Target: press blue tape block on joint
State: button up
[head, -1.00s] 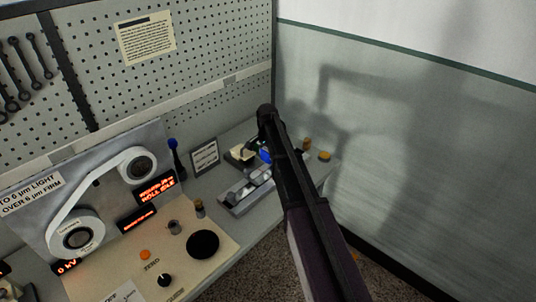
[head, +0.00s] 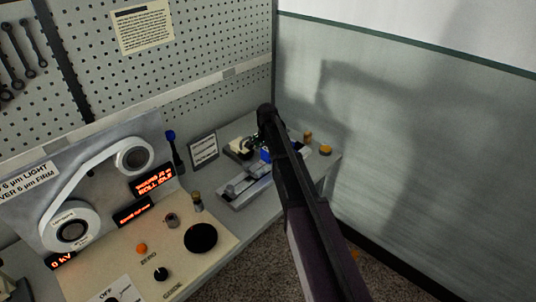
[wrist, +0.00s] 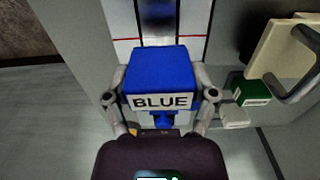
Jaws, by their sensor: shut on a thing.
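The blue tape block (wrist: 160,72), labelled BLUE, sits between the two fingers of my gripper (wrist: 165,96) in the wrist view, and they are shut on it. In the head view the blue block (head: 265,155) shows just left of my dark arm, which hides most of the gripper. Beyond the block in the wrist view lies a pale metal surface (wrist: 122,22) with red lines and a dark strip (wrist: 158,12) running away from the block. The joint itself cannot be made out. I cannot tell whether the block touches the surface below.
A green labelled block (wrist: 249,90) and a cream plate with a grey handle (wrist: 277,45) are at the right in the wrist view. The metal tray (head: 236,200) lies left of my arm. A control panel (head: 180,262) with knobs is nearer, at left. A wall (head: 420,130) stands at right.

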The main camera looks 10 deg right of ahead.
aim_at(267, 161)
jog(key=shift+f+b, duration=1.4)
jog(key=shift+f, duration=0.25)
jog(key=shift+f+b, duration=0.5)
jog(key=shift+b, duration=0.05)
dwell(0.6)
jog(key=shift+r, duration=0.15)
dwell(0.7)
jog(key=shift+r+p, duration=3.9)
jog(key=shift+p, duration=0.15)
jog(key=shift+s+f, duration=0.1)
